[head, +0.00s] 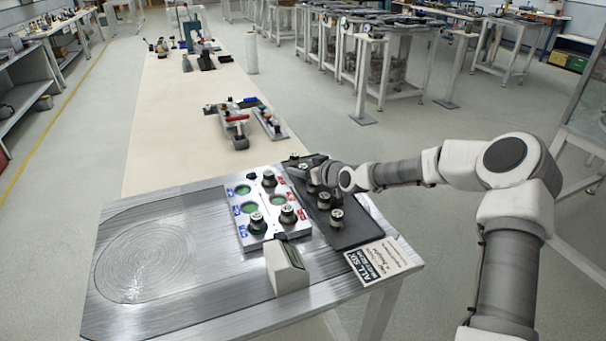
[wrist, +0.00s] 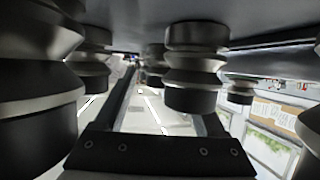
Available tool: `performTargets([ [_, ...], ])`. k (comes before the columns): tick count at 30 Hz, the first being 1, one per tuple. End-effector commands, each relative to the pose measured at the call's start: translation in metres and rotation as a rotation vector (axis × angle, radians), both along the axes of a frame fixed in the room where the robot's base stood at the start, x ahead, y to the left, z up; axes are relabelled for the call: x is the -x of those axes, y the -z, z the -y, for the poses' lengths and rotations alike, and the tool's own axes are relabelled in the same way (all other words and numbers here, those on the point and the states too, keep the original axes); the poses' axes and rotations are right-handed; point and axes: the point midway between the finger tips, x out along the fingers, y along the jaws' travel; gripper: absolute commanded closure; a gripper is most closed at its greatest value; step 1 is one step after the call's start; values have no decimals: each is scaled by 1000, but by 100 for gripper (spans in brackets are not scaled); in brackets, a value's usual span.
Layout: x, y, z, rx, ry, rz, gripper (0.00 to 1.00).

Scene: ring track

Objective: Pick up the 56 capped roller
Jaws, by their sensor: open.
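Several capped rollers with pale tops and dark bodies stand on a black tray (head: 350,232); one stands near its front end (head: 337,218). No number is readable, so I cannot tell which is the 56 capped roller. My gripper (head: 311,173) is low over the tray's far half, among the rollers, and partly hides them. In the wrist view, which appears upside down, my open fingers reach in between rollers. One roller (wrist: 196,70) stands close in front of the right finger and hides part of it. I cannot tell whether they touch.
A silver plate (head: 248,188) with green round recesses and several rollers lies left of the tray. The metal table's left side (head: 145,260) is clear. Tools (head: 240,120) lie on the bench behind.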

Motion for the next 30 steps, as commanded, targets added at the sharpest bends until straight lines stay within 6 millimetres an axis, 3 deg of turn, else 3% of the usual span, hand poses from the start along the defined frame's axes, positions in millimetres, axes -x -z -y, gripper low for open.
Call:
performTargets([
  [6,-1,0,0,0,0,0,28],
  [7,-1,0,0,0,0,0,31],
  [18,-1,0,0,1,0,-1,98],
  [30,0,0,0,1,0,-1,100],
])
